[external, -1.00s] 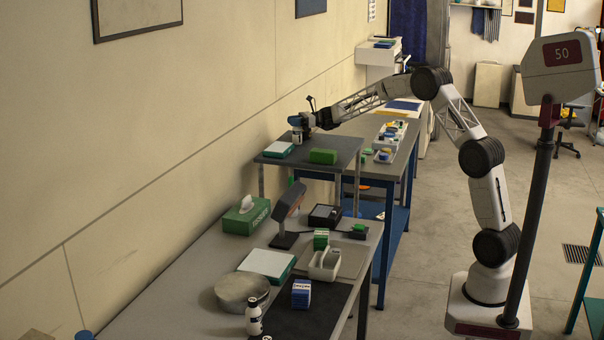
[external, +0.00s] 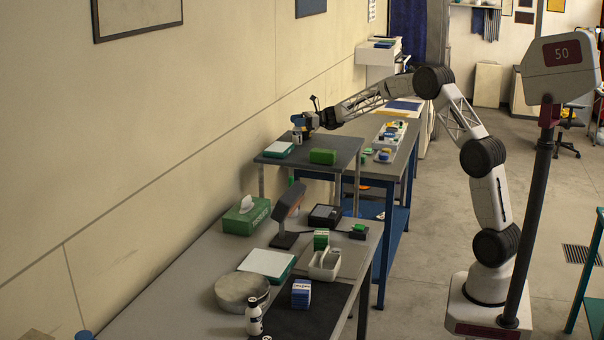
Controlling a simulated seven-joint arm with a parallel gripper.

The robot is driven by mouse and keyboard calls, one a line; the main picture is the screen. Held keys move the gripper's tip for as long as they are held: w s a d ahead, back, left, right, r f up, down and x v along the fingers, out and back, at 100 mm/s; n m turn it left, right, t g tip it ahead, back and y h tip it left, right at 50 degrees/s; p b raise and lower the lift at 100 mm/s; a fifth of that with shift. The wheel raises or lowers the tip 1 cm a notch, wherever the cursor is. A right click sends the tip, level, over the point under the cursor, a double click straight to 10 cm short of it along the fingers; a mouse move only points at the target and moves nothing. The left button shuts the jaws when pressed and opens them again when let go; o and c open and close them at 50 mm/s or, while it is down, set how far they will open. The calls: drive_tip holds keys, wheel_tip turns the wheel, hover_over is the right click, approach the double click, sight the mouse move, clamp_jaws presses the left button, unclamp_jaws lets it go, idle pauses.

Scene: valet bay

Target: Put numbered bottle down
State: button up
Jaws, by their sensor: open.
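A small pale bottle (external: 297,138) stands upright on the dark raised shelf (external: 338,155), near its back left part. It is too small here to read any number on it. My gripper (external: 300,124) is open just above and beside the bottle's top. Whether the fingers still touch the bottle cannot be told. Another white bottle with a dark cap (external: 254,318) stands on the near table.
A green-and-white box (external: 278,150) and a green block (external: 323,156) sit on the same shelf in front of the bottle. A tray of small items (external: 390,138) is on the table behind.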

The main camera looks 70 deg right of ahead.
drive_tip(key=v, duration=1)
drive_tip(key=shift+s+d, duration=0.1)
idle(0.6)
